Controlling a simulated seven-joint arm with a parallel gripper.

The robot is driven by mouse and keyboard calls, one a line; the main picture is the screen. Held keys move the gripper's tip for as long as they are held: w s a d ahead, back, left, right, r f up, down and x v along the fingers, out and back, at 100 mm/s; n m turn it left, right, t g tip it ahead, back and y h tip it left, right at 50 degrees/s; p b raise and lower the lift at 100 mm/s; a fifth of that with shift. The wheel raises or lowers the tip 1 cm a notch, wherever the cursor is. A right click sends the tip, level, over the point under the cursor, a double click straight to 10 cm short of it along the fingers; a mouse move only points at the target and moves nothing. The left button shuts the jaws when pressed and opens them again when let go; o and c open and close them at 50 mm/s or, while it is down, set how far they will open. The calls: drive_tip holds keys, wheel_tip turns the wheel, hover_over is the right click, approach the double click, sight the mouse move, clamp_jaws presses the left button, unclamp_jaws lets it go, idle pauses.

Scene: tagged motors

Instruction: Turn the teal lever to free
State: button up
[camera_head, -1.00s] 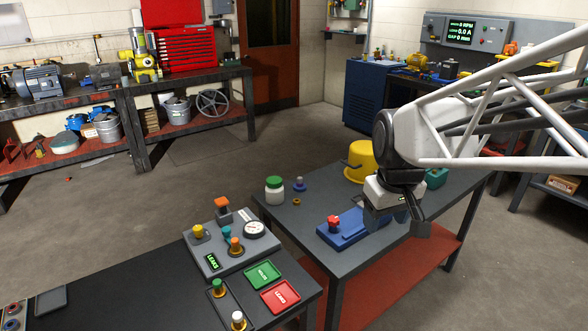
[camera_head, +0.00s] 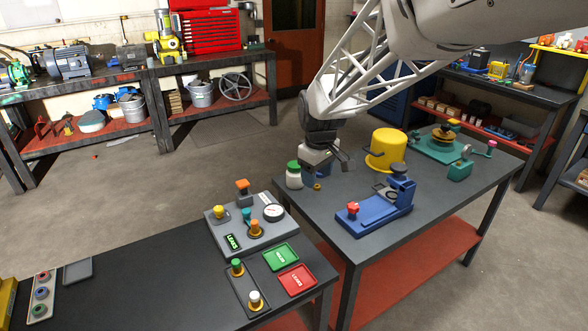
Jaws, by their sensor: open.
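Two teal candidates show, and I cannot tell which is the lever meant. A small teal part (camera_head: 246,214) stands upright on the grey gauge box (camera_head: 215,246), between a yellow knob and an orange-topped knob. A teal block (camera_head: 460,170) sits at the right of the dark table, beside a flat teal base (camera_head: 425,149) carrying a brass disc. My gripper (camera_head: 328,172) is open and empty. It hangs over the dark table, near a green-lidded white jar, apart from both teal things. My arm link comes in from the upper right.
A yellow bucket (camera_head: 386,150) stands just right of my gripper. A blue fixture (camera_head: 375,214) with a red knob is in front of it. The green-lidded jar (camera_head: 293,176) is on the left. Green (camera_head: 281,257) and red (camera_head: 296,279) trays lie on the near bench.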

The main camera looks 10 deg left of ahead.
drive_tip(key=w+a+f+n, duration=0.35)
drive_tip(key=a+f, duration=0.25)
drive_tip(key=a, duration=0.5)
drive_tip(key=n, duration=0.3)
hover_over(246, 210)
drive_tip(key=shift+m+g, duration=0.25)
drive_tip(key=shift+g, duration=0.15)
wheel_tip(246, 210, down, 8)
drive_tip(key=shift+s+r, duration=0.1)
drive_tip(key=shift+f, duration=3.9)
drive_tip(key=c, duration=0.9)
